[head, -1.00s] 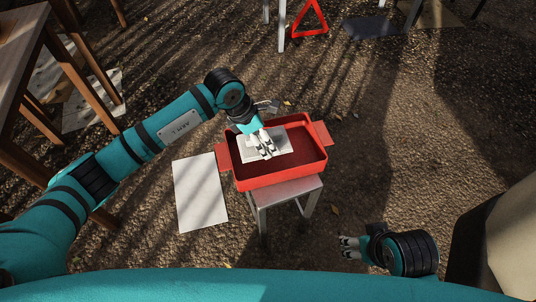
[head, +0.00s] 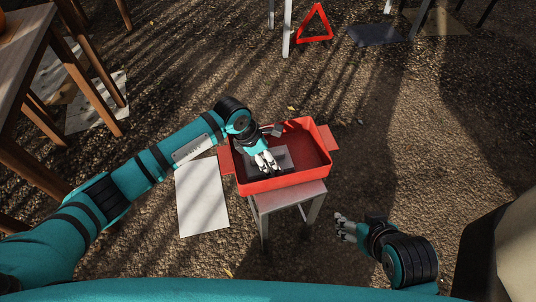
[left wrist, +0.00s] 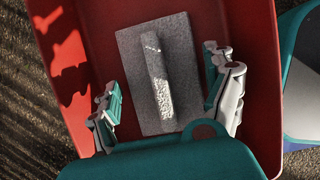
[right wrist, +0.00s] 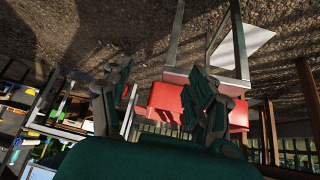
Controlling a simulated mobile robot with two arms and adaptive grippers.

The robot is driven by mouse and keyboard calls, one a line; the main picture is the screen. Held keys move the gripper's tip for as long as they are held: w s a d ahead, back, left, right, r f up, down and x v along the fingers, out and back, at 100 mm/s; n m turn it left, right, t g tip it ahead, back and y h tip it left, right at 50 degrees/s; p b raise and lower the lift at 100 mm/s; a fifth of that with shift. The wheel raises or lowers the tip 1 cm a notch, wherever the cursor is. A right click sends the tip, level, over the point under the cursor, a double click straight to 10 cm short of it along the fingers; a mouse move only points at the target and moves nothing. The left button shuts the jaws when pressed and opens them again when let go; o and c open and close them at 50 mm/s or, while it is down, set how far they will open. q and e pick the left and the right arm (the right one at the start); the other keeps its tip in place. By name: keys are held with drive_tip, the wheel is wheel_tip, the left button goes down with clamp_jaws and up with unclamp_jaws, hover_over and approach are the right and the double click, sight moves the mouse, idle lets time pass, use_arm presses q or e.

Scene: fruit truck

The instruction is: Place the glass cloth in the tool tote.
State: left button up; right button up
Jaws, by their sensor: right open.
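The red tool tote (head: 290,181) stands on a small grey stool. The glass cloth (head: 283,156), grey with a raised ridge along its middle, lies inside the tote; it also shows in the left wrist view (left wrist: 140,85). My left gripper (head: 268,164) is down inside the tote, over the cloth. In the left wrist view its fingers (left wrist: 165,85) are spread on both sides of the ridge, apart from it. In the head view the gripper hides part of the cloth. My right gripper (head: 344,226) is open and empty, to the right of the stool.
The grey stool (head: 288,197) stands on gravel. A white sheet (head: 202,197) lies on the ground left of it. A wooden table (head: 30,35) is at the upper left, and a red warning triangle (head: 315,24) stands at the back. The ground right of the tote is clear.

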use_arm(q)
drive_tip(key=shift+o, duration=0.9)
